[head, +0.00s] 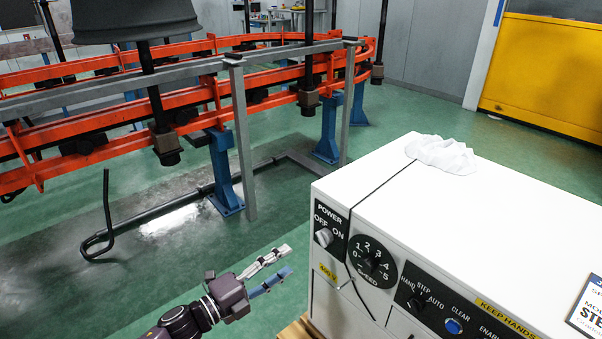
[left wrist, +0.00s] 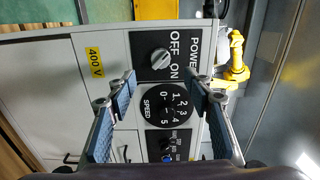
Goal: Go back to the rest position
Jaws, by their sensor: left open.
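My left gripper (head: 286,262) is in the lower middle of the head view, in front of the white control cabinet's left side. Its two fingers are apart with nothing between them. In the left wrist view the open fingers (left wrist: 160,92) frame the cabinet's panel, with visible distance to it. The panel has a power knob (head: 323,236) marked OFF and ON, which also shows in the left wrist view (left wrist: 160,58). Below it is a speed dial (head: 372,263). I cannot tell the knob's exact setting. My right gripper is not in view.
The white cabinet (head: 500,215) fills the right, with a crumpled white cloth (head: 440,155) on top. An orange conveyor rail (head: 105,143) with dark hanging spindles crosses the back left. A grey post frame (head: 243,140) stands before it. Green floor (head: 240,240) is open left of the cabinet.

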